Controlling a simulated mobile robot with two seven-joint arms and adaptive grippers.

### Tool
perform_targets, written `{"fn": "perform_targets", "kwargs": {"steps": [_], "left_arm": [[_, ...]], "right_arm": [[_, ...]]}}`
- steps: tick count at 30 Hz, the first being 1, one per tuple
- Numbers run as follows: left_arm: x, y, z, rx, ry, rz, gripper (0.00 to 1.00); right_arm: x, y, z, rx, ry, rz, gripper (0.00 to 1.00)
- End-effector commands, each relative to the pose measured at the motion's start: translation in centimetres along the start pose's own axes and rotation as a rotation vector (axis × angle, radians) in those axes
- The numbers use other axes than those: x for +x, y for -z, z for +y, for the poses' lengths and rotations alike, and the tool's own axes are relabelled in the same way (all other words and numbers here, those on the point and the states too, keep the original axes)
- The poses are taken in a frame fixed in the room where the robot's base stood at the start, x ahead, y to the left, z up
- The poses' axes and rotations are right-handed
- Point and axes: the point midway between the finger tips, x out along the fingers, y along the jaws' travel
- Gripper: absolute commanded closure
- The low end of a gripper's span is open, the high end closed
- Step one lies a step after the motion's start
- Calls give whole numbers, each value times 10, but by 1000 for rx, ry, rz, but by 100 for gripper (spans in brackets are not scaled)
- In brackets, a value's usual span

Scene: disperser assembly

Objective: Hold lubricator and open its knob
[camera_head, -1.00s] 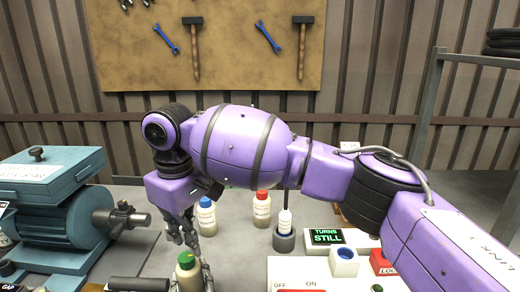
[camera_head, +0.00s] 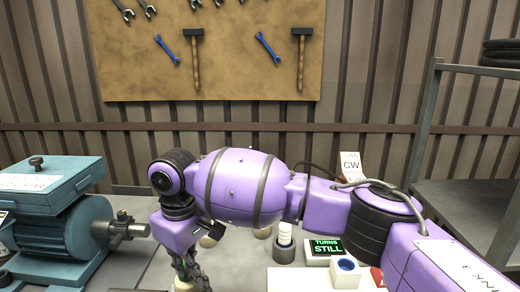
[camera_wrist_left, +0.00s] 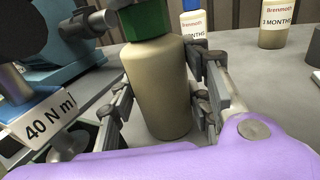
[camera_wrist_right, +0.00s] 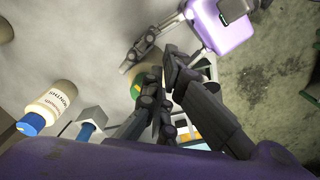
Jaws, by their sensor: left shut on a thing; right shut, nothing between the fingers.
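The lubricator (camera_wrist_left: 158,90) is a beige bottle with a green knob (camera_wrist_left: 146,20) on top, upright in the left wrist view. My left gripper (camera_wrist_left: 160,100) is shut on its body, one finger on each side. In the right wrist view the green knob (camera_wrist_right: 138,88) is partly hidden behind the fingers of my right gripper (camera_wrist_right: 158,82). That gripper is shut with nothing between its fingers and is close beside the knob; I cannot tell whether it touches. In the head view my right gripper (camera_head: 187,268) is at the bottom edge, and my left gripper is out of sight.
A teal motor (camera_head: 75,225) stands at the left. A white bottle in a dark holder (camera_head: 284,252), a display reading "TURNS STILL" (camera_head: 325,247) and a blue-ringed box (camera_head: 346,268) stand right of the gripper. Labelled bottles (camera_wrist_left: 275,25) stand behind the lubricator.

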Motion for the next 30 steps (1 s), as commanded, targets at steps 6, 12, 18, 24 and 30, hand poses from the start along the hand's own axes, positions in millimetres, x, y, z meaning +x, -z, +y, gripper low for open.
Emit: {"fn": "perform_targets", "kwargs": {"steps": [6, 12, 18, 24, 30], "left_arm": [[-2, 5, 0, 5, 0, 6, 99], [-2, 4, 0, 5, 0, 5, 99], [-2, 4, 0, 4, 0, 5, 99], [-2, 4, 0, 3, -1, 4, 99], [-2, 4, 1, 2, -3, 4, 99]], "right_arm": [[12, -2, 3, 7, -1, -12, 100], [12, -2, 5, 8, -1, -11, 100], [13, -4, 10, 11, 0, -12, 100], [13, -5, 17, 13, 0, -14, 100], [13, -5, 23, 15, -2, -16, 100]]}}
